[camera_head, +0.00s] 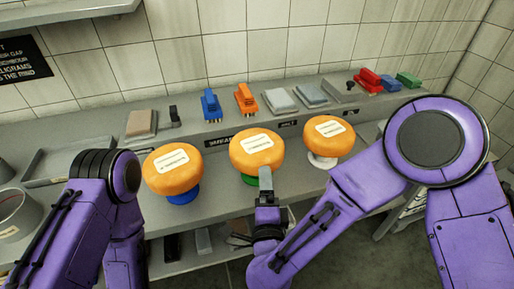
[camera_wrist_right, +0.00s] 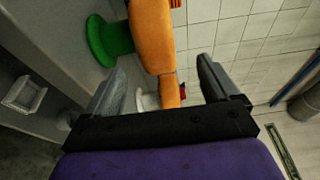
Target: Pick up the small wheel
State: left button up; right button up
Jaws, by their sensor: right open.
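Three orange cheese wheels with pale labels stand in a row on the grey counter: the left wheel (camera_head: 172,160) on a blue stand (camera_head: 183,197), the middle wheel (camera_head: 257,145) on a green stand (camera_head: 284,215), the right wheel (camera_head: 328,130) on a white stand (camera_head: 321,160). They look close in size; I cannot tell which is smallest. My right gripper (camera_head: 265,178) is at the near edge of the middle wheel, overlapping it in the picture. In the right wrist view, its fingers (camera_wrist_right: 160,88) are apart, with the middle wheel (camera_wrist_right: 152,35) just ahead; contact is unclear. My left gripper is out of view.
Blue (camera_head: 211,105) and orange (camera_head: 246,100) brushes, grey blocks and a red brush (camera_head: 367,79) stand on the raised back ledge. A grey tray (camera_head: 75,160) and a grey pot (camera_head: 15,213) are at the left. A tiled wall closes the back.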

aim_at(257, 151)
jog(key=w+p, duration=0.1)
jog(key=w, duration=0.1)
jog(key=w+p, duration=0.1)
jog(key=w, duration=0.1)
jog(key=w+p, duration=0.1)
jog(key=w, duration=0.1)
jog(key=shift+w+a+f, duration=0.1)
jog(key=shift+w+a, duration=0.1)
jog(key=shift+a, duration=0.1)
jog(key=shift+w+f, duration=0.2)
jog(key=shift+w, duration=0.15)
grip_shut()
jog(key=shift+r, duration=0.15)
